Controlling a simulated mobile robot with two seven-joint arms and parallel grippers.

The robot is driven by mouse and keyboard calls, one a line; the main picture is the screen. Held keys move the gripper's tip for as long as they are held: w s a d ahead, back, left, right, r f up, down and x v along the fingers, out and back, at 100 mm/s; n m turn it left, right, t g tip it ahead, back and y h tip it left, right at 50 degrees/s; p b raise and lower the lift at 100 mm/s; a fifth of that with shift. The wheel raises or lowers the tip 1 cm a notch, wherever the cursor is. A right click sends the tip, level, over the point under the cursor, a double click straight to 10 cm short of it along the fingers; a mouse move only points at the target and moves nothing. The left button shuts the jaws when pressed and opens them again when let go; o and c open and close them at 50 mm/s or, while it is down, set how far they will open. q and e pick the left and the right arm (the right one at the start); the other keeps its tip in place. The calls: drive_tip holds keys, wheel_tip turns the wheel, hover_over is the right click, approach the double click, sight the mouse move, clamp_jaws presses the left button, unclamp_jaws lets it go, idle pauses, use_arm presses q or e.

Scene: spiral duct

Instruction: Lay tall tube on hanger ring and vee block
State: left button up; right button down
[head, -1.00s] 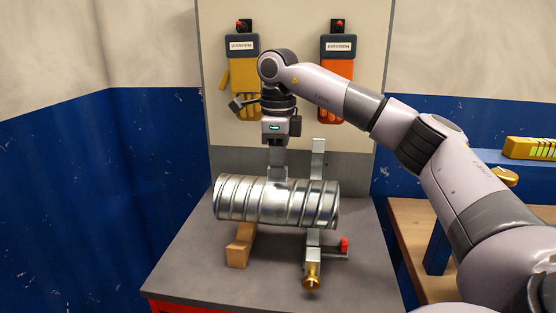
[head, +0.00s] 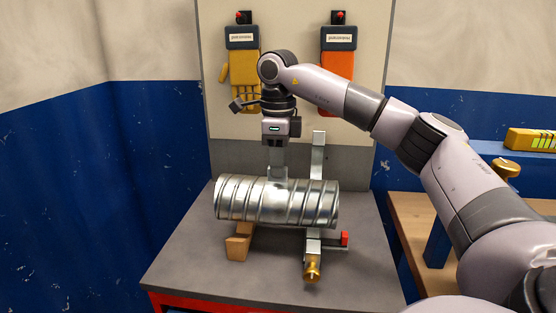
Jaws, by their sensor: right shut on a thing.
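The tall tube (head: 250,198) is a shiny spiral-ribbed metal duct lying level, crosswise above the grey bench. My right gripper (head: 278,174) comes down from above and is shut on the tube near its middle. The wooden vee block (head: 238,245) is under the tube's left part. A grey metal stand (head: 317,155), which seems to be the hanger ring's, rises behind the tube's right part, with its base and a brass knob (head: 312,268) in front. The tube hides any ring and its contact with the supports. My left gripper is not in view.
The grey bench top (head: 200,265) is clear around the supports. A red clamp piece (head: 344,239) sits right of the stand's base. Gloves (head: 244,75) hang on the back panel. A wooden table (head: 415,225) stands at the right.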

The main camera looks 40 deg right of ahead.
sight(278, 180)
drive_tip(key=shift+f+b, duration=0.85)
drive_tip(key=shift+f, duration=1.2)
drive_tip(key=c, duration=1)
unclamp_jaws()
wheel_tip(278, 180, up, 7)
drive_tip(key=shift+r, duration=0.1)
